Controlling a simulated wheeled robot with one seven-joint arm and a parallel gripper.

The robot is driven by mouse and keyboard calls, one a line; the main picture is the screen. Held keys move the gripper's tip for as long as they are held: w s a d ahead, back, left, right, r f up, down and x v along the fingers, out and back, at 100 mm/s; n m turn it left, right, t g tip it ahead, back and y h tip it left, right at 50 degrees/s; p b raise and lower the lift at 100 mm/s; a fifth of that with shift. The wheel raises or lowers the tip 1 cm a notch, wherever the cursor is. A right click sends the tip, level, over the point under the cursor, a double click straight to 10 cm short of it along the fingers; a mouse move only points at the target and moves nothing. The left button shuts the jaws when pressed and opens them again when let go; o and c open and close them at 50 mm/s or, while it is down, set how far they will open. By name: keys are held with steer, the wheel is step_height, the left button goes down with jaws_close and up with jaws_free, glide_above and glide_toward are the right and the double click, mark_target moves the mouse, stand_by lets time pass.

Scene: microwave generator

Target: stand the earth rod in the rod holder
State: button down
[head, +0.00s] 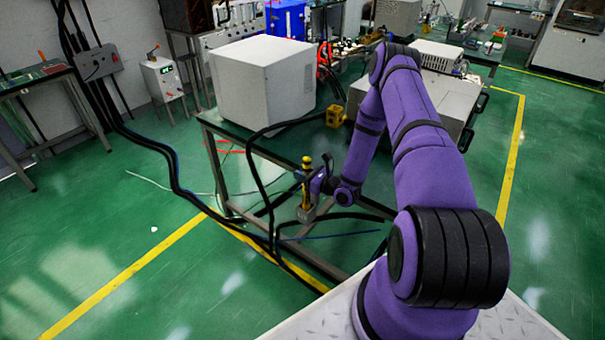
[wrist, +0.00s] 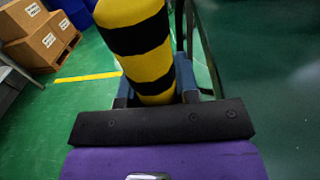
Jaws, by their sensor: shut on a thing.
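The earth rod (wrist: 145,55), banded yellow and black, fills the upper middle of the wrist view. It stands between the blue fingers of my gripper (wrist: 157,95), which is shut on it. In the head view the rod's yellow top (head: 307,162) shows just left of my gripper (head: 318,183), in front of the table's side. A small grey-brown block (head: 306,213) shows at the rod's lower end. I cannot tell whether this block is the rod holder, or whether the rod stands in it. The rod looks roughly upright in the head view.
A table (head: 215,121) carries a large white box (head: 262,85) and a small yellow block (head: 335,116). Thick black cables (head: 262,185) hang and run on the floor close to the rod. Cardboard boxes (wrist: 40,40) show at the wrist view's left. Green floor (head: 100,225) is clear at left.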

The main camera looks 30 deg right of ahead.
steer(key=shift+f, duration=0.45)
stand_by(0.3)
steer(key=c, duration=0.8)
jaws_free()
steer(key=v, duration=1)
steer(key=shift+s+d+f, duration=0.1)
steer(key=shift+s+d, duration=0.05)
steer(key=shift+s, duration=0.2)
